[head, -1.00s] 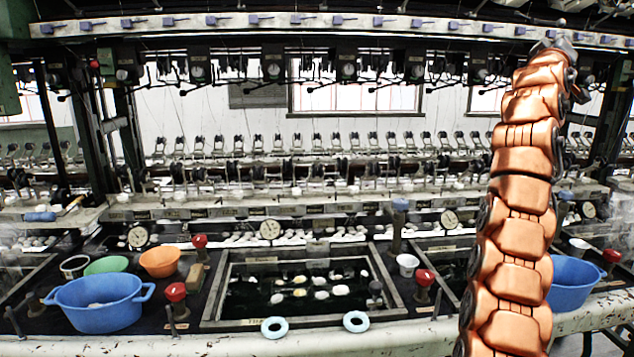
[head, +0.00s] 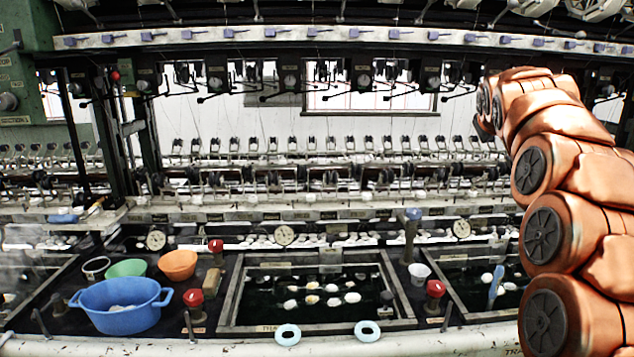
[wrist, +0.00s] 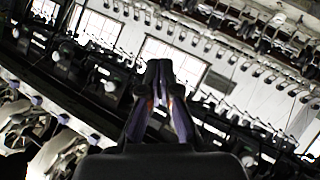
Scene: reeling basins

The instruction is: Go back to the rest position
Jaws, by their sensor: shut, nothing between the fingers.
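My gripper (wrist: 160,75) shows in the wrist view with its dark fingers together and nothing between them. It points towards the reeling frame's upper part and windows, which appear tilted there. In the head view my copper-coloured arm rises at the right and bends at its top. My gripper cannot be made out in the head view.
A basin (head: 310,327) with floating white cocoons is in the middle. At its left are a blue tub (head: 120,312), a green bowl (head: 126,268) and an orange bowl (head: 178,265). Two pale blue rings (head: 367,331) (head: 288,335) lie on the front edge. A white cup (head: 420,273) stands right of the basin.

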